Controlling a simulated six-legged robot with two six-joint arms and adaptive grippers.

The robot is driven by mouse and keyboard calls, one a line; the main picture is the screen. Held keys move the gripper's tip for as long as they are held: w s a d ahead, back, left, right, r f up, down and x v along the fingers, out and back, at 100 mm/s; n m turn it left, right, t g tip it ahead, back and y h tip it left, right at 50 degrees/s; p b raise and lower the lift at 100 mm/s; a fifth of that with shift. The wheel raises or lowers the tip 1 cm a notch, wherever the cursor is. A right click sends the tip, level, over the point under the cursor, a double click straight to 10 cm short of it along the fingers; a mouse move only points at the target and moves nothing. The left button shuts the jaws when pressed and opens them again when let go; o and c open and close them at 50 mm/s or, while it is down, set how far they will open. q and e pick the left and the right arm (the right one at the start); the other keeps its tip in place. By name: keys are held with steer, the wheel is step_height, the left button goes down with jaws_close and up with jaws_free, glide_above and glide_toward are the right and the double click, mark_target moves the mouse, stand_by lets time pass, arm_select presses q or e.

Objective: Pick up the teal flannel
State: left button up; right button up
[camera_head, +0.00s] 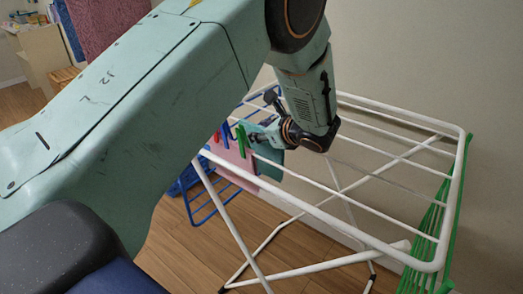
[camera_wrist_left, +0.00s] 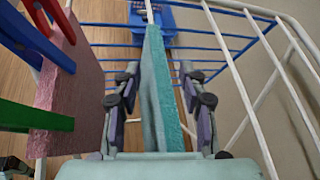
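The teal flannel (camera_head: 271,162) hangs over a white rail of the drying rack, partly hidden behind my left arm and gripper in the head view. In the left wrist view the flannel (camera_wrist_left: 165,90) runs edge-on up the middle, between the fingers. My left gripper (camera_wrist_left: 158,88) is open, with one finger on each side of the flannel. A gap shows on the left side; the right finger is close to the cloth, and I cannot tell whether it touches. In the head view my left gripper (camera_head: 262,136) is small and partly hidden. My right gripper is not in view.
A pink towel (camera_wrist_left: 72,75) hangs just left of the flannel, with a green peg (camera_wrist_left: 35,117) and blue pegs (camera_wrist_left: 38,38) near it. The white drying rack (camera_head: 455,190) has bare rails on the right. Green folded racks (camera_head: 430,245) lean at its right end.

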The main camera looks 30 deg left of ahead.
arm_select(q)
steer(key=shift+s+a, duration=0.1)
steer(key=shift+a, duration=0.05)
steer(key=c, duration=0.5)
steer(key=shift+f, duration=0.1)
jaws_close()
